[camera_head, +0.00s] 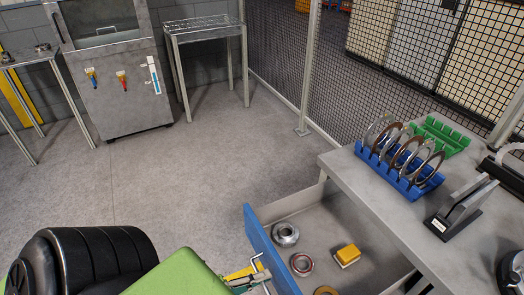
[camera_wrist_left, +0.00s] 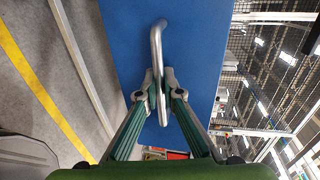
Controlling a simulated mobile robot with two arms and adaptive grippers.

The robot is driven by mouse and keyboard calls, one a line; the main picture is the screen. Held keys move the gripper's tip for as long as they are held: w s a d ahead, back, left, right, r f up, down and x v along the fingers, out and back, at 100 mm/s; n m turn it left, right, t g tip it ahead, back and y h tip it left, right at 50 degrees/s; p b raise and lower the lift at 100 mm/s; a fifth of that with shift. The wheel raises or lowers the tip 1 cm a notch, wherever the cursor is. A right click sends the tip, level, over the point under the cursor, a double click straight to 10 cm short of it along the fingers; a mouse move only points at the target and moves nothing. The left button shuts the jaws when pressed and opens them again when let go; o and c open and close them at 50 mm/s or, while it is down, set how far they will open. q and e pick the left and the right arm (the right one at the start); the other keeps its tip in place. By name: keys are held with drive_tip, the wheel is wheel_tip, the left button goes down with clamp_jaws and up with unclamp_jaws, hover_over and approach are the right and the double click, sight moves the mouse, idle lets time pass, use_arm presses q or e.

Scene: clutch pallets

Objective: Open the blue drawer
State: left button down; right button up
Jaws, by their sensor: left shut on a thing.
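The blue drawer (camera_head: 260,240) is pulled out from under the grey worktable, and its inside shows. Its blue front (camera_wrist_left: 205,45) fills the middle of the left wrist view. A metal bar handle (camera_wrist_left: 156,40) stands out from that front. My left gripper (camera_wrist_left: 159,80) is shut on the handle, with one green-backed finger on each side. My right gripper is not in view.
Metal rings and a yellow block (camera_head: 347,255) lie in the drawer. A blue rack (camera_head: 405,178) with several rings and a green rack (camera_head: 440,136) stand on the worktable (camera_head: 385,205). The floor beyond is clear.

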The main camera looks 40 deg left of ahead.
use_arm(q)
drive_tip(key=c, duration=2.2)
unclamp_jaws()
drive_tip(key=v, duration=1.2)
